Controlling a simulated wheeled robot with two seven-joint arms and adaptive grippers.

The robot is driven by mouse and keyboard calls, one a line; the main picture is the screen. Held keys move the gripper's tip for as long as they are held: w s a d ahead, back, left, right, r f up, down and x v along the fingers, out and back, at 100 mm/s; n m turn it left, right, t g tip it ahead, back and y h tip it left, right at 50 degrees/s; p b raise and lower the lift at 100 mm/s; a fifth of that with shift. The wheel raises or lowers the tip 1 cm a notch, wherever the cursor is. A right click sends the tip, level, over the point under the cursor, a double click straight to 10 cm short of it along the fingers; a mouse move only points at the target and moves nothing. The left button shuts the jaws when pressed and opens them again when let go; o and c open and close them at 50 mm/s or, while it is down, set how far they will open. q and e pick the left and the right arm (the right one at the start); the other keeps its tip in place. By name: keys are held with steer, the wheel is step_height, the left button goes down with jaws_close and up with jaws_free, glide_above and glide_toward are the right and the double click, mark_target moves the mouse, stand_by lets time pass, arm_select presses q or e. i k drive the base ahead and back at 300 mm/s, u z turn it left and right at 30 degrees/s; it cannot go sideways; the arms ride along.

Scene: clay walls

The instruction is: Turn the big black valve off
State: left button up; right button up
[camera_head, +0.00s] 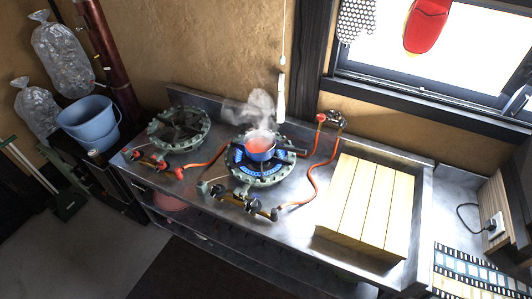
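A gas burner (257,178) burns with a blue flame on the steel counter. A dark valve (337,119) also sits at the back of the counter beside a red knob (321,117). I cannot tell for sure which is the big black valve, nor read its handle position. Neither of my grippers shows clearly.
An unlit burner (179,129) with red knobs stands to the left. Orange hoses (316,178) cross the counter. A slatted wooden board (367,208) covers the right side. A blue bucket (90,124) stands at the left. A dark and silver object at the right edge is unclear.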

mark_target(253, 204)
steer(key=u, duration=1.35)
steer(key=k, duration=0.35)
steer(key=z, duration=0.1)
